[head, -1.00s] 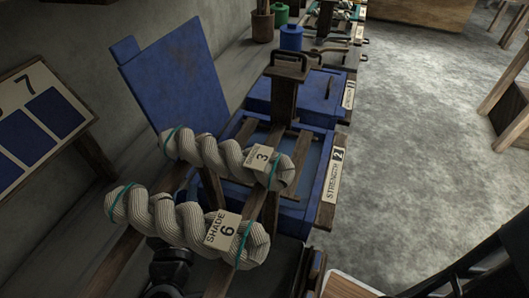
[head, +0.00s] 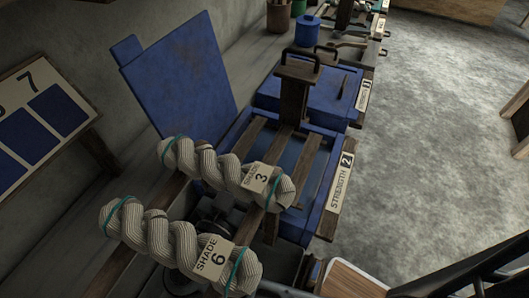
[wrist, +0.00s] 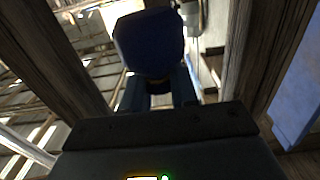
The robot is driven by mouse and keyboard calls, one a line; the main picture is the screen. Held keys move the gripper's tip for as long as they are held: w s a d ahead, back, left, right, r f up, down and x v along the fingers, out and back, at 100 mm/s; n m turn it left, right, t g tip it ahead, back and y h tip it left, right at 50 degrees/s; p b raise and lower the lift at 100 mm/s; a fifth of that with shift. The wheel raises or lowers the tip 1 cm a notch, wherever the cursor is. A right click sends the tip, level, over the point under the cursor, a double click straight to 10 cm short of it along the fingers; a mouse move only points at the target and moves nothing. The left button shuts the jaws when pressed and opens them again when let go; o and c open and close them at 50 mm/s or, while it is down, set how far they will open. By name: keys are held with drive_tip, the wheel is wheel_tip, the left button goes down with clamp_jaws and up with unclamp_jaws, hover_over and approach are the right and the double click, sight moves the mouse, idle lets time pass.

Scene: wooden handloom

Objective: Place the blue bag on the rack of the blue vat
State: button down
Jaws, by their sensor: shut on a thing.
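My gripper (wrist: 160,92) shows in the wrist view, shut on a dark blue rounded thing (wrist: 148,42), which looks like the blue bag. In the head view the bag and my fingertips are hidden; dark parts of my arm show below and between the twisted skeins. The open blue vat (head: 322,202), with a plate reading "STRENGTH 2" (head: 340,185), stands right of the skeins. Its raised blue lid (head: 180,75) leans back at the left. The rack (head: 300,165) of wooden slats lies across the vat's top, and its middle looks bare.
Two pale skeins, tagged "SHADE 3" (head: 255,178) and "SHADE 6" (head: 213,257), hang on wooden rails in front of the vat. A lidded blue vat (head: 318,100) stands behind. A blue pot (head: 307,31) is farther back. The floor at the right is clear.

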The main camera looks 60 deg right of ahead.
drive_tip(key=d, duration=0.3)
drive_tip(key=w+d+f, duration=0.1)
drive_tip(key=d, duration=0.2)
drive_tip(key=w+d+f, duration=0.1)
drive_tip(key=d, duration=0.2)
drive_tip(key=shift+d+f+p, duration=0.2)
drive_tip(key=shift+p, duration=0.2)
drive_tip(key=shift+f, duration=0.55)
drive_tip(key=shift+s+f, duration=0.1)
drive_tip(key=shift+f, duration=0.05)
drive_tip(key=c, duration=0.9)
unclamp_jaws()
drive_tip(key=shift+a, duration=0.1)
drive_tip(key=a, duration=0.4)
drive_tip(key=s+a+b, duration=0.1)
drive_tip(key=a, duration=0.2)
drive_tip(key=s+a+b, duration=0.1)
drive_tip(key=a, duration=0.3)
drive_tip(key=shift+s+a, duration=0.15)
drive_tip(key=shift+a, duration=0.15)
